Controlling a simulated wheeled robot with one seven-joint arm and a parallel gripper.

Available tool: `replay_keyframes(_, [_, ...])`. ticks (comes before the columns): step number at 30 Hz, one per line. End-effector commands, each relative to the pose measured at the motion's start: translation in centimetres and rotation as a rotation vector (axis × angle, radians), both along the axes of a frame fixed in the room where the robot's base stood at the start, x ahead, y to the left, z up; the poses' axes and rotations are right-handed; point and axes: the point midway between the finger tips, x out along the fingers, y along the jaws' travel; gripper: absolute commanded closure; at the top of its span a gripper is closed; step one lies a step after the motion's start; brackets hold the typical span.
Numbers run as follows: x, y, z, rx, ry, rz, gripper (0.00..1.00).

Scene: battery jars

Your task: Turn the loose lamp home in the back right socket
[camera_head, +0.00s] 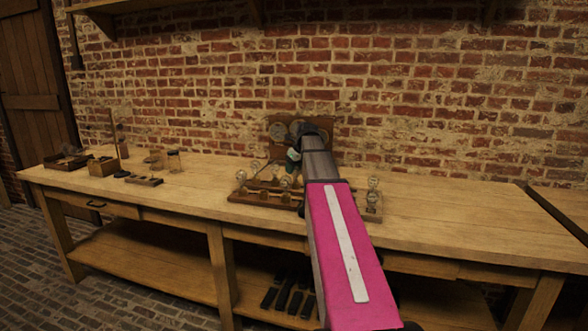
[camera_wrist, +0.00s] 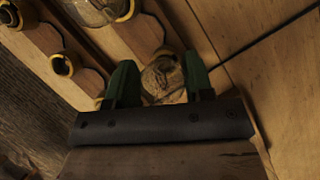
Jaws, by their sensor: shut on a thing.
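My gripper (camera_wrist: 159,72) has its two green fingers on either side of a clear glass lamp (camera_wrist: 163,82) in the wrist view and is shut on it. The lamp sits at the end of a wooden strip, by a brass-coloured ring; how deep it sits in its socket I cannot tell. In the head view my arm hides this lamp and most of the gripper. The lamp board (camera_head: 250,200) stands on the bench with several round glass lamps (camera_head: 286,183) upright on it, left of my arm.
Another glass lamp (camera_wrist: 95,8) and a brass ring socket (camera_wrist: 62,65) are close by in the wrist view. A dark cable (camera_wrist: 250,48) runs over the bench. Jars (camera_head: 174,162) and small trays (camera_head: 66,161) stand at the left. The bench (camera_head: 450,220) is clear at the right.

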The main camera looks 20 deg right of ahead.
Motion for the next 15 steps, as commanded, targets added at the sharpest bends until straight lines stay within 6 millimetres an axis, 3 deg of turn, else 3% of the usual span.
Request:
replay_keyframes(11, [0.06,-0.11,0.00,0.000,0.000,-0.093,0.69])
replay_keyframes(12, [0.07,-0.10,0.00,0.000,0.000,-0.093,0.39])
replay_keyframes(14, [0.07,-0.10,0.00,0.000,0.000,-0.093,0.22])
replay_keyframes(15, [0.07,-0.10,0.00,0.000,0.000,-0.092,0.22])
